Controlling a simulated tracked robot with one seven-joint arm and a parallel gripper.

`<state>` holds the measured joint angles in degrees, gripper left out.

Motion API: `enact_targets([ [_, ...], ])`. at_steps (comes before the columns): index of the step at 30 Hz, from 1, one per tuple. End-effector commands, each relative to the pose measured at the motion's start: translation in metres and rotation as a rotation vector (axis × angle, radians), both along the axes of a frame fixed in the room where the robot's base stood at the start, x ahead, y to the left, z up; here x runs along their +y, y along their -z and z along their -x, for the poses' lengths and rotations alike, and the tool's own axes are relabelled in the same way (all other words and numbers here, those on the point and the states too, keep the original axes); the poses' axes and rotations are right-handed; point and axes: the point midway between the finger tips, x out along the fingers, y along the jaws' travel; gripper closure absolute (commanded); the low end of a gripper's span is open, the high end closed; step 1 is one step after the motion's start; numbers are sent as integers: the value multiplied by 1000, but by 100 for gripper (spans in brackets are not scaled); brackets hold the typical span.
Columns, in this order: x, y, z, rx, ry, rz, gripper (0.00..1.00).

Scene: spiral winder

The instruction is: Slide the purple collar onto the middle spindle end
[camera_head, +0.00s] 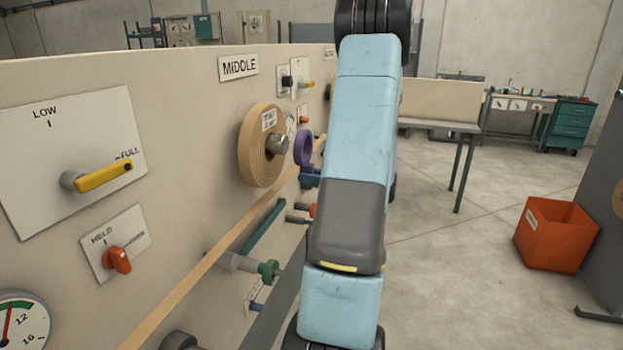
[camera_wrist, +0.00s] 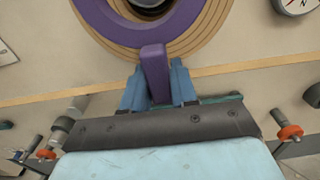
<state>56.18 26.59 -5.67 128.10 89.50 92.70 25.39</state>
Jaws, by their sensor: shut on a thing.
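The purple collar (camera_head: 298,149) is a ring with a tab. My gripper (camera_head: 311,177) is shut on that tab; in the wrist view its blue fingers (camera_wrist: 153,82) pinch the tab from both sides.
A tan strip (camera_head: 215,250) runs along the panel past the roll. Below are a green-ended roller (camera_head: 268,270) and orange-collared rods, seen in the wrist view (camera_wrist: 290,132). An orange bin (camera_head: 553,237) stands on the floor at right, with open floor before it.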

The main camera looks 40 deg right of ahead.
Motion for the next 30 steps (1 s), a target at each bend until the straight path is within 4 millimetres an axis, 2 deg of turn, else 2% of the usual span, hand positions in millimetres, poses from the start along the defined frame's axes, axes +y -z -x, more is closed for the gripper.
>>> enact_targets([
  [30, 32, 0, -53, 0, -4, 1, 100],
])
